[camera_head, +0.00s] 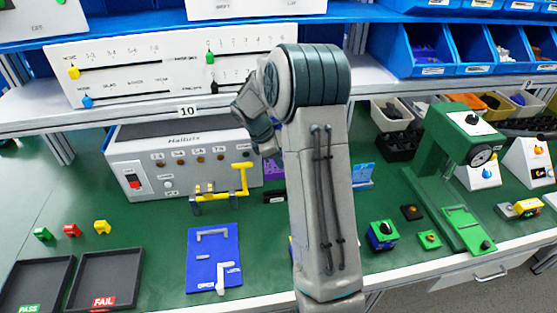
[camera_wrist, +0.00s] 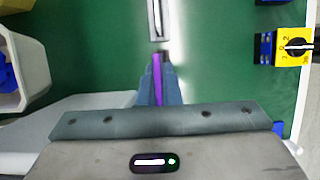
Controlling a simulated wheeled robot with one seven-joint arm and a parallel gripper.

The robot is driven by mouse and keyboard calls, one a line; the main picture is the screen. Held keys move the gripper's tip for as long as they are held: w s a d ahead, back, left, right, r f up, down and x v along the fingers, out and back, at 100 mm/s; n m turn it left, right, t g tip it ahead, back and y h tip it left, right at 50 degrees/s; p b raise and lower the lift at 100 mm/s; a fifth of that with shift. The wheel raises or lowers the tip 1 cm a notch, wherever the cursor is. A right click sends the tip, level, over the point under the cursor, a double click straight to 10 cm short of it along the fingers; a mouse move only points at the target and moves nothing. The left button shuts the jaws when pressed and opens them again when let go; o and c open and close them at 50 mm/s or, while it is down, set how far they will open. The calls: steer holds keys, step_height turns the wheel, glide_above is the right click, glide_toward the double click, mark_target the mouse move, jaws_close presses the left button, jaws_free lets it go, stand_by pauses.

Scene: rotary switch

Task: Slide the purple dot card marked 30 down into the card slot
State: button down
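In the wrist view my gripper (camera_wrist: 158,70) is shut on the purple card (camera_wrist: 158,75), which shows edge-on as a thin strip between the fingers. Its dots and number cannot be seen. A pale narrow holder with a dark slit (camera_wrist: 155,20), which looks like the card slot, lies beyond the fingertips on the green surface. In the picture the card's end sits just below the holder, with a small gap; height cannot be told. In the head view my arm hides the fingers. A purple panel (camera_head: 273,168) shows partly beside my arm; I cannot tell whether it is the held card.
A yellow rotary switch (camera_wrist: 297,46) is right of the holder. A pale bin (camera_wrist: 22,50) is at left. In the head view, a blue card-like panel (camera_head: 363,174), a blue-green knob box (camera_head: 383,235) and a green press (camera_head: 455,135) stand right of my arm.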

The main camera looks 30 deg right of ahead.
mark_target(279, 176)
steer(key=shift+f+b, duration=1.7)
steer(key=shift+f, duration=1.2)
steer(key=shift+p, duration=0.45)
steer(key=shift+f+b, duration=0.45)
steer(key=shift+f, duration=0.3)
steer(key=shift+r, duration=0.2)
steer(key=shift+r+p, duration=0.25)
steer(key=shift+p, duration=0.2)
steer(key=shift+f, duration=0.4)
stand_by(1.4)
steer(key=shift+r, duration=0.15)
